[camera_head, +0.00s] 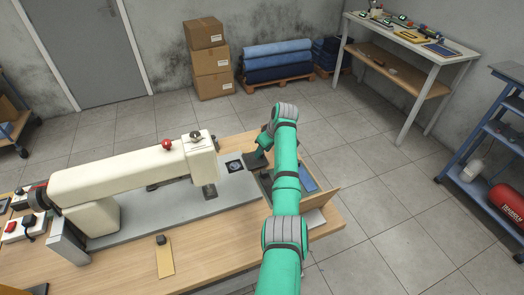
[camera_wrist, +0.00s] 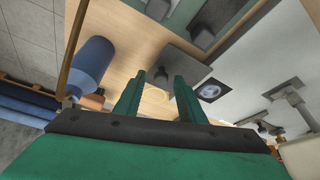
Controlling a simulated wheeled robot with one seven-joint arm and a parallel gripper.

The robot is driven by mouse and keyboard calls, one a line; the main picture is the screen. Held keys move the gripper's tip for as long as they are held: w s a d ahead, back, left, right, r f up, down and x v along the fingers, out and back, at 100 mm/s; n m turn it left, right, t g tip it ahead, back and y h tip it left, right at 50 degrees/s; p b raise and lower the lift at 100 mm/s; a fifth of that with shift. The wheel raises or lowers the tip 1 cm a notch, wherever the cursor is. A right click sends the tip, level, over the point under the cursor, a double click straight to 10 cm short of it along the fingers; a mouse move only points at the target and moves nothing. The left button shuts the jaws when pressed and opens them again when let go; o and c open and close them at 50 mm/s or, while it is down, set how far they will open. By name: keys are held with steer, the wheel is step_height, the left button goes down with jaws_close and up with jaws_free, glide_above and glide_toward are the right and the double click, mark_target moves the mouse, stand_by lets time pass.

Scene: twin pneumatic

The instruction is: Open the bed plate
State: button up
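The cream sewing machine (camera_head: 130,175) stands on its long grey metal bed (camera_head: 170,212) on a wooden table. A dark square with a pale round part (camera_head: 235,166) lies in the bed, right of the machine's head; it also shows in the wrist view (camera_wrist: 210,91). I cannot make out which edge belongs to the bed plate; a grey plate surface (camera_wrist: 185,68) lies beyond my fingertips. My gripper (camera_wrist: 160,77) has its two green fingers apart with nothing between them. In the head view it is near the bed's right end, partly hidden by my arm.
A wooden strip with a dark knob (camera_head: 165,258) lies at the table's front. A blue cylinder (camera_wrist: 92,65) is left of my fingers in the wrist view. Boxes (camera_head: 208,60), blue fabric rolls (camera_head: 278,62) and a workbench (camera_head: 410,45) stand behind; a blue shelf (camera_head: 480,150) is right.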

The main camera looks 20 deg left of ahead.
steer(key=shift+d+r, duration=0.2)
steer(key=shift+r, duration=0.1)
steer(key=v, duration=1)
steer(key=shift+a, duration=0.2)
